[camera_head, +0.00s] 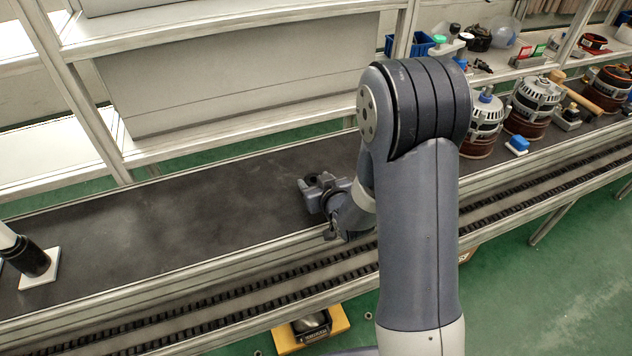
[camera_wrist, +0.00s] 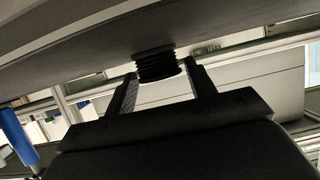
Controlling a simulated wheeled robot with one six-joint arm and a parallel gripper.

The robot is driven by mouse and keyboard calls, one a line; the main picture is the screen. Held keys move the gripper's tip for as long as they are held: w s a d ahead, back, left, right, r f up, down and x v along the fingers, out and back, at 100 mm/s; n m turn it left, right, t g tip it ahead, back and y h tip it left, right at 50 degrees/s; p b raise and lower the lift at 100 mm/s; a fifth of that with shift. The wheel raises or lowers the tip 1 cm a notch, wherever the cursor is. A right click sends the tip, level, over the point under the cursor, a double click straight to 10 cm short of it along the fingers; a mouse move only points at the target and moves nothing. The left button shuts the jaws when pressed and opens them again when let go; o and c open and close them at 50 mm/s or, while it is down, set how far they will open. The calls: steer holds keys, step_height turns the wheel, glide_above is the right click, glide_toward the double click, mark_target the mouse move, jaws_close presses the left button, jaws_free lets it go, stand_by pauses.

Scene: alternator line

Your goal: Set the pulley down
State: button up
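The pulley is a small black ribbed cylinder (camera_wrist: 157,64) in the wrist view. It lies between the tips of my gripper's two fingers (camera_wrist: 160,68), which appear to be shut on it. The dark mat (camera_wrist: 105,60) fills the upper part of that view, and the pulley's upper end meets it or is very close to it; I cannot tell which. In the head view my gripper (camera_head: 317,190) is low over the mat (camera_head: 190,220), near its front edge. My arm covers much of that area, and the pulley cannot be made out clearly there.
A dark cylindrical part on a white plate (camera_head: 38,268) stands at the mat's left end. Alternators (camera_head: 535,103) and a wooden-handled tool (camera_head: 583,97) stand at the right. A grey panel (camera_head: 235,78) rises behind the mat.

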steer(key=shift+o, duration=1.4)
